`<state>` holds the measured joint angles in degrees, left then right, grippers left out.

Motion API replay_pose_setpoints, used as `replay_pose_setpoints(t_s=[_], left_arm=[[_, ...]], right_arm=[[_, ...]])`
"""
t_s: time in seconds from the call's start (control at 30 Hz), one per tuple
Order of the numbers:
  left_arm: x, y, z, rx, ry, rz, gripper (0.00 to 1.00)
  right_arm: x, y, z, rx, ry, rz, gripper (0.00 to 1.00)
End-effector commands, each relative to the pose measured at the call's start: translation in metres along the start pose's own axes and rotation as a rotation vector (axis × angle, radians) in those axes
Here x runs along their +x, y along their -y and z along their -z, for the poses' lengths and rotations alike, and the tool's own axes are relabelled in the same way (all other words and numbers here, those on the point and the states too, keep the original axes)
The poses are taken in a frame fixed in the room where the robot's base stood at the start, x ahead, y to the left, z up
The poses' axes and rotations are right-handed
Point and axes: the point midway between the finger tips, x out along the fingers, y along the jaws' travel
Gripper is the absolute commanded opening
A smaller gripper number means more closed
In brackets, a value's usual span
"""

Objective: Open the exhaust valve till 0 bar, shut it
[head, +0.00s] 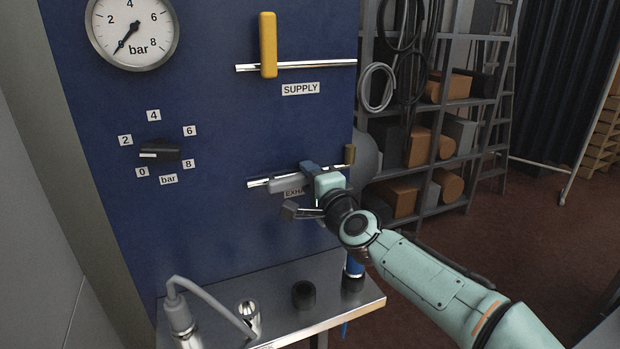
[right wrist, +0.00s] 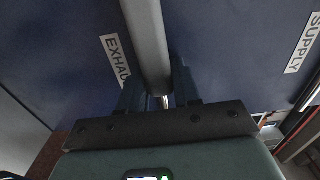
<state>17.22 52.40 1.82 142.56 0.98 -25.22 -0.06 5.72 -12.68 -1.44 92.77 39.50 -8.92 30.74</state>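The exhaust valve's grey lever (head: 287,185) lies nearly level, along its thin metal pipe (head: 257,183) on the blue panel. My right gripper (head: 308,175) is at this lever, partly covering the EXHAUST label (head: 293,193). In the right wrist view the grey lever (right wrist: 147,40) runs between my two fingers (right wrist: 157,95), which appear closed against its sides. The round pressure gauge (head: 132,30) has its needle pointing to the lower left, below the 2, around the zero end. My left gripper is not in view.
The yellow supply lever (head: 268,45) stands upright across its pipe. A black knob (head: 160,153) sits among number labels. Below is a metal bench (head: 330,309) with a hose fitting (head: 180,318), a metal fitting (head: 248,315) and a black cup-like piece (head: 304,294). Shelves stand right.

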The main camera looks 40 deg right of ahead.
Motion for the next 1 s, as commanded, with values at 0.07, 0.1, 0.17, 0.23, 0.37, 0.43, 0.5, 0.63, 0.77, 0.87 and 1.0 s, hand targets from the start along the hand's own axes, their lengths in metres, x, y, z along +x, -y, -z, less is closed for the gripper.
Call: replay_pose_setpoints(t_s=[0.07, 0.1, 0.17, 0.23, 0.37, 0.43, 0.5, 0.63, 0.77, 0.87, 1.0], left_arm=[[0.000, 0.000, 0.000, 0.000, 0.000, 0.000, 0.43], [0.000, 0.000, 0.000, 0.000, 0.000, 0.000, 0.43], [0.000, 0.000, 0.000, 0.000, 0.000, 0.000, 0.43], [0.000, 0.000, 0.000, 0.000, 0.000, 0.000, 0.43], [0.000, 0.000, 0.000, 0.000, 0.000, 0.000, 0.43], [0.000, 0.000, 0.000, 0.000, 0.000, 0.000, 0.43], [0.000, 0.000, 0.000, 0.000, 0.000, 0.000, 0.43], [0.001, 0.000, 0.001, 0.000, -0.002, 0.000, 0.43], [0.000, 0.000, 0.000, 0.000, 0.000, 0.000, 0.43], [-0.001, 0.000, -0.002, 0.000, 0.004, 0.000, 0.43], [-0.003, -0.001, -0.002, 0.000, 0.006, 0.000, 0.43]], right_arm=[[0.000, 0.000, 0.000, -0.001, 0.001, -0.001, 0.53], [0.000, 0.000, 0.000, -0.001, 0.001, -0.001, 0.53], [0.000, 0.000, 0.000, -0.001, 0.001, -0.001, 0.53], [0.000, 0.000, 0.000, -0.001, 0.001, -0.001, 0.53], [-0.001, 0.000, 0.000, -0.001, 0.001, 0.000, 0.53], [-0.004, 0.001, 0.000, -0.001, 0.000, 0.001, 0.53], [-0.012, 0.001, 0.000, -0.001, 0.000, 0.001, 0.53], [-0.036, 0.001, 0.000, -0.001, 0.000, 0.002, 0.53], [-0.067, 0.002, 0.001, -0.001, 0.000, 0.002, 0.53], [-0.089, 0.001, 0.001, -0.002, -0.001, 0.002, 0.53], [-0.114, 0.001, 0.000, -0.002, -0.001, 0.001, 0.53]])
